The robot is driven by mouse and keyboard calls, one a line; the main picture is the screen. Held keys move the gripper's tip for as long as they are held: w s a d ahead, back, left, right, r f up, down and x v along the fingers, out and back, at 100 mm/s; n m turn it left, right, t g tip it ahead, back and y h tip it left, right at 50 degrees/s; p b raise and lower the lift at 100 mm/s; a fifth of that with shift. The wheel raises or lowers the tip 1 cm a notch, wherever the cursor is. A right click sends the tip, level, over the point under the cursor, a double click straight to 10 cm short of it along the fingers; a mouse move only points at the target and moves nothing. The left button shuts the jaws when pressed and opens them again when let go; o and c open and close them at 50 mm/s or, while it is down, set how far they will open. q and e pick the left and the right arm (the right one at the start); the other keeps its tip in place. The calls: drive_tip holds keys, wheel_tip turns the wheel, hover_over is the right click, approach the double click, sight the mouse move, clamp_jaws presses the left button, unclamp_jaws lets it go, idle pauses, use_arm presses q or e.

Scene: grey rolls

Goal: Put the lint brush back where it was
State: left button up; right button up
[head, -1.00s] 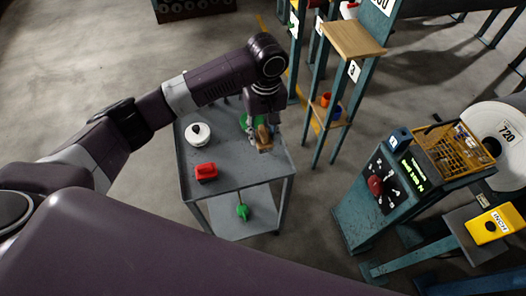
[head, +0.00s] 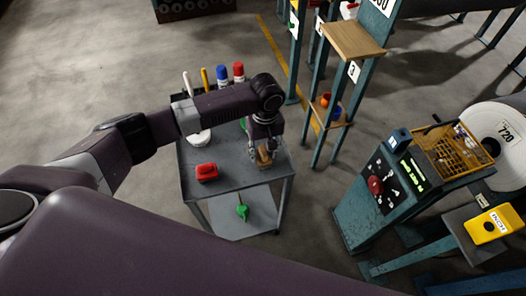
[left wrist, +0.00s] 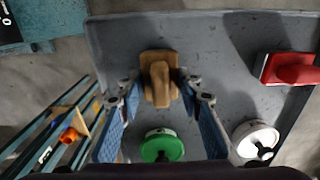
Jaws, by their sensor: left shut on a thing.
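The lint brush (head: 264,157), a tan wooden block with a raised grip, is at the right front part of the grey cart's top (head: 232,174). My left gripper (head: 265,148) points down over it and is shut on it. In the left wrist view the brush (left wrist: 160,82) sits between the two fingers (left wrist: 160,98), near the cart's edge. I cannot tell whether its underside touches the cart top. My right gripper is not in view.
A red-handled tool (head: 206,171), a white round item (left wrist: 254,138) and a green round item (left wrist: 162,146) are on the cart top. A green object (head: 242,212) is on the lower shelf. A blue-green rack (head: 325,120) stands close on the right.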

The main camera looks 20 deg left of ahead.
sight(264, 150)
use_arm(q)
drive_tip(key=o, duration=1.1)
drive_tip(key=shift+f, duration=0.1)
wheel_tip(264, 150, up, 12)
drive_tip(key=shift+d+b, duration=0.15)
drive_tip(key=shift+b, duration=0.2)
